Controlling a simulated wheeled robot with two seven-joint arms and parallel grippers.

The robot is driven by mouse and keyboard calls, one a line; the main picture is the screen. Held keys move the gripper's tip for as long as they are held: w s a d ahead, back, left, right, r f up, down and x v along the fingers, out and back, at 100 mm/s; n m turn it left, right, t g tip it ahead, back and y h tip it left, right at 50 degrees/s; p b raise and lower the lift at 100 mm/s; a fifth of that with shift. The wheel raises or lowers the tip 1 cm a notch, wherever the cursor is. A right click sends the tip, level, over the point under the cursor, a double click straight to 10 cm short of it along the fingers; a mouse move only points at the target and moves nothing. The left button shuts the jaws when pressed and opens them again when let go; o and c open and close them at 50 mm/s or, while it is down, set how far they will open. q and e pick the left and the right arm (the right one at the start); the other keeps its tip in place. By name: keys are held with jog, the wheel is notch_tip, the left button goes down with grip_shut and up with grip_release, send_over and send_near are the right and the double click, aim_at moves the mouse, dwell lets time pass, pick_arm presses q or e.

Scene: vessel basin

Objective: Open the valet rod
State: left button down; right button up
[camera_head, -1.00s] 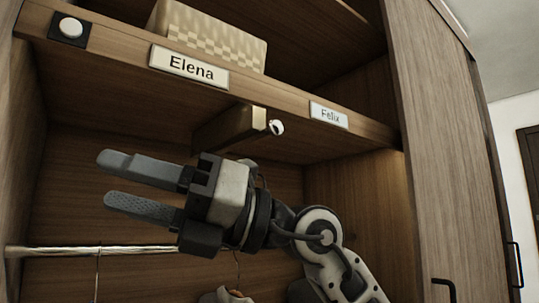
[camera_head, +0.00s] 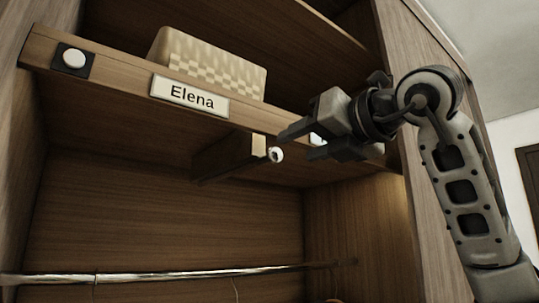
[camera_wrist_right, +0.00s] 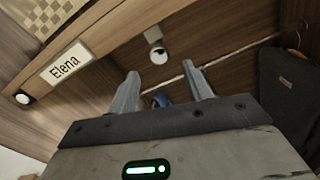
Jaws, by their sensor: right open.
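The valet rod's small round silver knob (camera_head: 276,155) sticks out from the end of a wooden housing (camera_head: 228,156) with a pale end plate, under the shelf. In the right wrist view the knob (camera_wrist_right: 158,55) shows just ahead of the fingers, between them. My right gripper (camera_head: 296,143) is open and empty, its fingertips pointing left, close to the right of the knob. In the right wrist view its two fingers (camera_wrist_right: 162,85) are spread apart. I cannot tell whether a finger touches the knob. My left gripper is not in view.
The shelf edge (camera_head: 120,88) runs just above, with an "Elena" label (camera_head: 189,95) and a round white button (camera_head: 74,58). A patterned box (camera_head: 212,62) sits on the shelf. A metal hanging rail (camera_head: 180,274) crosses below. A dark garment (camera_wrist_right: 288,95) hangs at right.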

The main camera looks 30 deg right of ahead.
aim_at(277, 155)
jog(key=w, duration=0.3)
jog(key=w+p, duration=0.1)
jog(key=w, duration=0.5)
jog(key=shift+w+a+p, duration=0.3)
jog(key=shift+a+p, duration=0.05)
jog(key=shift+a, duration=0.05)
grip_shut()
jog(key=shift+s, duration=0.1)
